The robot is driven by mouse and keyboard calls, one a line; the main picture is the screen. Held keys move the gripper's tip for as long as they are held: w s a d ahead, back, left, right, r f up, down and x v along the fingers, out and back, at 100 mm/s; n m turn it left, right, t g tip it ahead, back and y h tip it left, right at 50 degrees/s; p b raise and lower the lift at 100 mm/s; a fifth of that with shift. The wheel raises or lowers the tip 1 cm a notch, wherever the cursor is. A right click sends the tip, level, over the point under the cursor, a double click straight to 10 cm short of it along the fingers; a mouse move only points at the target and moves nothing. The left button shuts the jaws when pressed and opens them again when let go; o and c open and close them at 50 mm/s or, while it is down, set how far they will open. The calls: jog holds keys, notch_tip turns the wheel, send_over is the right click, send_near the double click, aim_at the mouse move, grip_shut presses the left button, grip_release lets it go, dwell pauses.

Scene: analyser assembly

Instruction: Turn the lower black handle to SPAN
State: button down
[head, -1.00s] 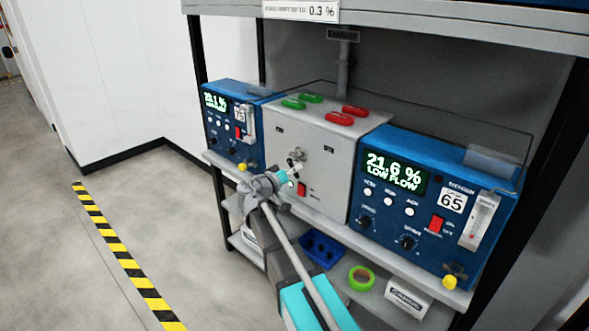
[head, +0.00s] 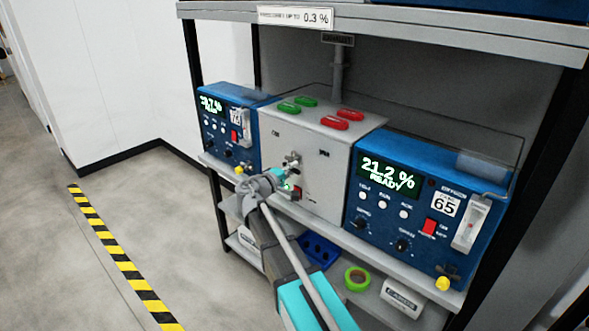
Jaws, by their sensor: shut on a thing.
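The grey box (head: 325,185) stands between two blue analysers on the shelf. A metal valve fitting (head: 292,160) sits on its front. My gripper (head: 286,182) is at the front of the box, just below this fitting, and is shut on the lower black handle. The handle itself is hidden by my fingers and wrist, so its pointing direction and the SPAN mark cannot be read. The right analyser (head: 400,250) shows 21.2 % and READY. The left analyser (head: 217,145) shows a reading that is too small to read surely.
A red switch (head: 297,192) is close beside my gripper, partly covered. Below are a blue tray (head: 320,250), green tape (head: 357,279) and a white box (head: 402,297). Open floor lies to the left.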

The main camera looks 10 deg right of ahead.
jog(key=shift+a+r+n, duration=0.1)
jog(key=shift+a+n, duration=0.05)
jog(key=shift+n, duration=0.35)
jog(key=c, duration=0.7)
grip_release()
jog(key=shift+o, duration=0.5)
jog(key=shift+s, duration=0.1)
jog(key=v, duration=1.2)
